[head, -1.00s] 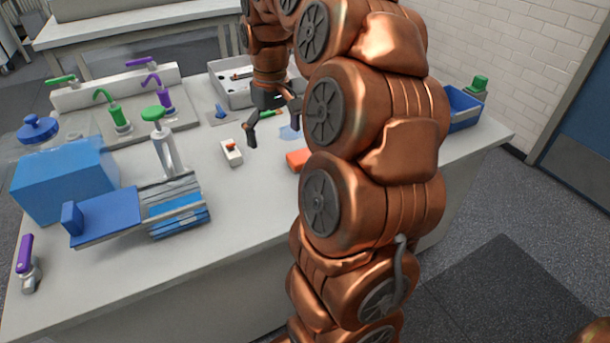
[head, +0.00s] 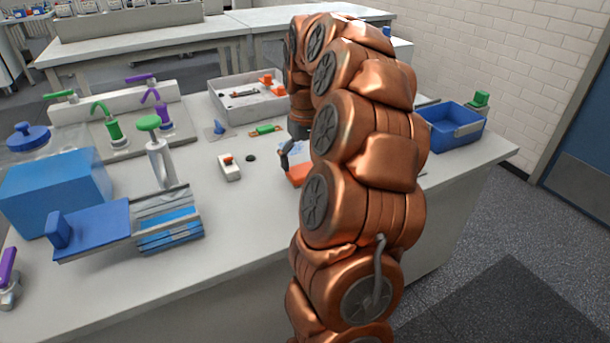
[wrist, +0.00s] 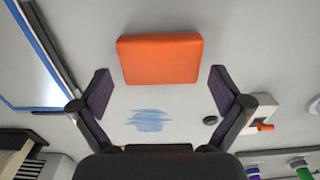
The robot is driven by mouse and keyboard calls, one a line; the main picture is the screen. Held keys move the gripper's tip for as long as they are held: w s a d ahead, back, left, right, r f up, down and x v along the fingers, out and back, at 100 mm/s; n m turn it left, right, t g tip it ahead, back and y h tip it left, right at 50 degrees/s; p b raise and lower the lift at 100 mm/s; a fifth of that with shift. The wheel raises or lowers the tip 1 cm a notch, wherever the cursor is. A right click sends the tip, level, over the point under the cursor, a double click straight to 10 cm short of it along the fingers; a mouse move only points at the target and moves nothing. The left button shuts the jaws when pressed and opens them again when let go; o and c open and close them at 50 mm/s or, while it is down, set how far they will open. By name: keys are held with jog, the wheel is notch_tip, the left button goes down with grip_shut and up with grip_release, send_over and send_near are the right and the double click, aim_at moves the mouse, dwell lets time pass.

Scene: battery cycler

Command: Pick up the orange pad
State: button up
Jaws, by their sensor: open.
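The orange pad (wrist: 160,59) is a flat block lying on the pale bench top. In the wrist view it lies just past my open fingertips, centred between them. In the head view the pad (head: 298,174) is partly hidden behind my finger and arm. My gripper (wrist: 160,88) is open and empty, its two dark fingers spread wider than the pad. In the head view one finger of my gripper (head: 287,154) shows beside the pad; the other is hidden by my arm.
A white device with an orange switch (head: 230,168) stands left of the pad. A small black disc (head: 250,158) and a green item (head: 265,130) lie nearby. A grey tray (head: 217,100) is behind, a blue bin (head: 450,143) to the right. A blue smear (wrist: 149,120) marks the bench.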

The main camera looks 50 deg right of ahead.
aim_at(305, 169)
notch_tip(305, 169, down, 3)
jog(key=c, duration=0.8)
jog(key=shift+c, duration=0.3)
notch_tip(305, 169, up, 10)
jog(key=shift+r+p, duration=0.1)
jog(key=shift+p, duration=0.35)
